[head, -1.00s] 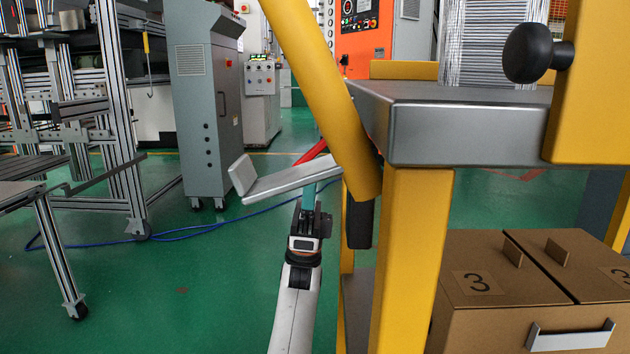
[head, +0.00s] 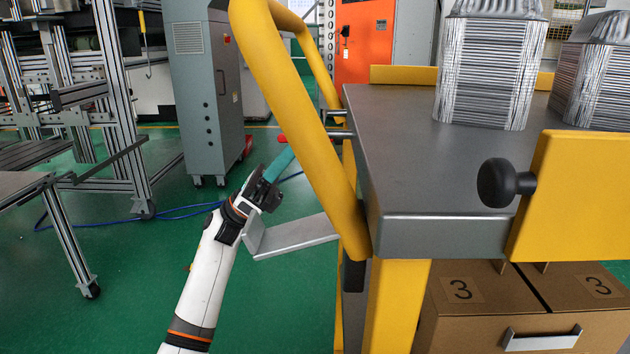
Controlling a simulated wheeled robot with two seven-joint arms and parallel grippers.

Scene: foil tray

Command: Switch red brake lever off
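A small red end (head: 282,138), which looks like part of the red brake lever, shows just left of the cart's yellow tube handle (head: 300,120). The rest of the lever is hidden or hard to make out. My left gripper (head: 286,158), with teal fingers, reaches up from the lower left, its tip just below and close to the red end. I cannot tell whether they touch. The fingers overlap from this side, so their opening is unclear. My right gripper is not in view.
The grey cart top (head: 405,165) holds stacks of foil trays (head: 490,70). A bent grey metal plate (head: 295,235) sticks out left below the handle, close to my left wrist. Cardboard boxes (head: 470,330) sit underneath. A grey cabinet (head: 205,100) stands behind; green floor lies open at left.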

